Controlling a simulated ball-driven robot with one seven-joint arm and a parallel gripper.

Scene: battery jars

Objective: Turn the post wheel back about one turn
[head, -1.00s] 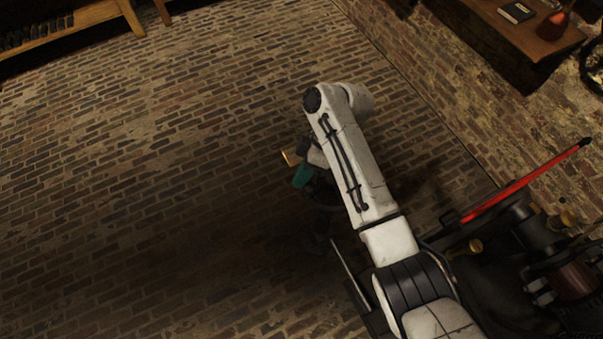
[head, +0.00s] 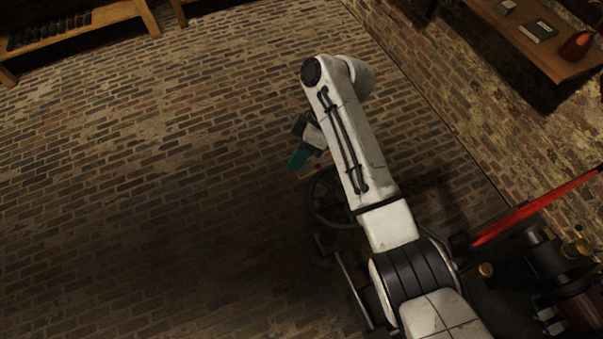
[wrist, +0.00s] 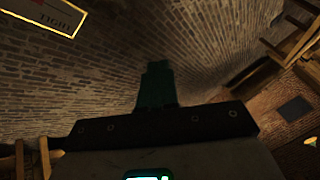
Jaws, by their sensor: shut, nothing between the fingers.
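My gripper (head: 297,172) hangs below the bend of my white arm in the head view, above the brick floor. Its teal fingers also show in the wrist view (wrist: 157,82), dark and closed together with nothing between them. A dark curved rim (head: 318,210) shows just below and to the right of the gripper in the head view, partly hidden behind my arm. I cannot tell whether it is the post wheel. No wheel shows clearly in the wrist view.
A wooden rack (head: 85,27) stands at the top left. A red bar (head: 530,212) slants at right. The floor at left is clear.

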